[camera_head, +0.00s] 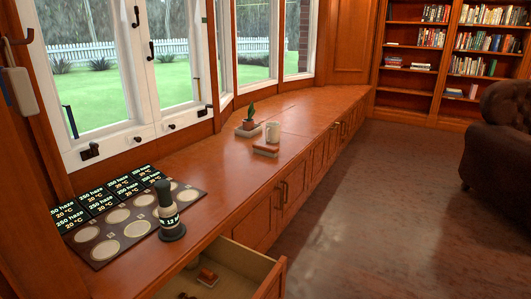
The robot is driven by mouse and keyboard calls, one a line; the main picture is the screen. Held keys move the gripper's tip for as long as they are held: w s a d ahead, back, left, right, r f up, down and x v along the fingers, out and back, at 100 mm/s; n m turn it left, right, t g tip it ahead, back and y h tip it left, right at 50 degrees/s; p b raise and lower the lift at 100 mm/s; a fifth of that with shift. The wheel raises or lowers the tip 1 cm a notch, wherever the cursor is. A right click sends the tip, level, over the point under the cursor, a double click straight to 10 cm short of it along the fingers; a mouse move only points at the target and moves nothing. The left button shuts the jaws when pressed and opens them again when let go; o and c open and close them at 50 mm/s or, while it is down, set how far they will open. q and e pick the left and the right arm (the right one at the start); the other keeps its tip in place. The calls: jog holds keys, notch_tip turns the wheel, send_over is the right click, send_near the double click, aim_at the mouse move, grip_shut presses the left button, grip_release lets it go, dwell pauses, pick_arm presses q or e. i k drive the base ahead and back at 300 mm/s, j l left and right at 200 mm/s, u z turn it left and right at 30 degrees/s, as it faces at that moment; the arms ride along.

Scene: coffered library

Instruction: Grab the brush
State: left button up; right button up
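No brush can be clearly made out. A small brown wooden object (207,277) lies in the open drawer (236,262) at the bottom; it is too small to tell whether it is the brush. Another dark object (186,296) in the drawer is cut off by the bottom edge. A dark upright item with a pale band and a label (167,212) stands at the right edge of a dark mat with pale circles (108,262). Neither of my grippers is in view.
Black label cards (98,202) lie behind the mat. A potted cactus (250,118) and a white mug (272,132) on a book-like block (265,150) stand farther along the wooden counter (215,170). A dark armchair (500,140) stands right. The floor between is clear.

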aim_at(271, 151)
jog(key=i+l+u, duration=0.1)
jog(key=u, duration=0.4)
jog(key=i+l+u, duration=0.1)
jog(key=l+u, duration=0.15)
jog(key=u, duration=0.25)
jog(key=l+u, duration=0.2)
jog(key=u, duration=0.3)
jog(key=i, duration=0.05)
